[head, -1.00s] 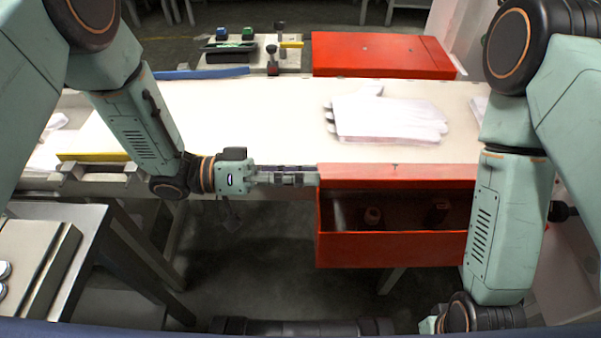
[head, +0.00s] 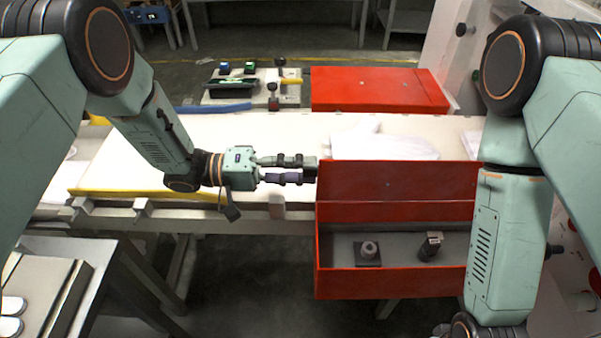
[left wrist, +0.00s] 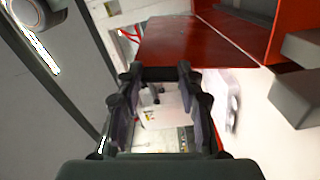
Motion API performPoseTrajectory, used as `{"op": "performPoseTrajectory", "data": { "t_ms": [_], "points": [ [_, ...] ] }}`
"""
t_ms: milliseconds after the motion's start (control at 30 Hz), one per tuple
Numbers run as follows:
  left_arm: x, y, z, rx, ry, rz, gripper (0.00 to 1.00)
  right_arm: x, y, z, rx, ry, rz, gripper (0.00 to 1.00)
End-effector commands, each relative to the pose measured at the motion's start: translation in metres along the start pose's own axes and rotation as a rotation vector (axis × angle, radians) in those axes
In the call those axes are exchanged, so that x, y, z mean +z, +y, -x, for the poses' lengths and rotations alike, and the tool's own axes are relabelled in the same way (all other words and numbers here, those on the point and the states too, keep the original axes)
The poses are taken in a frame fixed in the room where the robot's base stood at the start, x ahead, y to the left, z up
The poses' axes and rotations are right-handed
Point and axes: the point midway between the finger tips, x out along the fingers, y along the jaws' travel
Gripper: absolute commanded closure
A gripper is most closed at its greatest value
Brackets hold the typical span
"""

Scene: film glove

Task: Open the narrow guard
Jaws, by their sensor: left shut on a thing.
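The near red guard (head: 395,182) stands raised as an upright panel at the back of an open red housing (head: 390,285) on the front side of the white bed. Inside the housing are a small round post on a dark base (head: 369,252) and a dark block (head: 430,246). My left gripper (head: 314,169) is shut on the guard's left edge; the red guard also shows beyond the fingers in the left wrist view (left wrist: 195,40). My right gripper is out of view below my right arm.
A white glove (head: 365,143) lies on the bed behind the raised guard, partly hidden. A small panel with blue and green buttons (head: 249,68) sits at the back left. A grey table (head: 60,250) stands at the near left.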

Motion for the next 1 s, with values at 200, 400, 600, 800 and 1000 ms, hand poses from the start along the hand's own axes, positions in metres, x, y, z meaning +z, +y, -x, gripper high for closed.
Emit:
{"op": "performPoseTrajectory", "data": {
  "t_ms": [200, 400, 600, 800, 1000],
  "points": [
    [-0.0042, 0.0017, 0.0005, 0.003, 0.004, 0.019, 1.0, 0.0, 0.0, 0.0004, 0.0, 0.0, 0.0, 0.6],
    [-0.004, 0.0016, 0.0005, 0.002, 0.004, 0.021, 1.0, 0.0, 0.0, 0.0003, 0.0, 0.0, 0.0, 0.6],
    [-0.0044, 0.0013, 0.0004, 0.002, 0.004, 0.022, 0.57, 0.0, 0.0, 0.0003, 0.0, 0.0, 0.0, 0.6],
    [-0.0035, 0.0007, 0.0003, 0.001, 0.002, 0.023, 0.4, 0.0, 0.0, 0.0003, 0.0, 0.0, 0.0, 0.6],
    [-0.0029, 0.0004, 0.0001, 0.001, 0.001, 0.024, 0.4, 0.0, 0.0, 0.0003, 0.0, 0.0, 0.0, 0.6]
  ]
}}
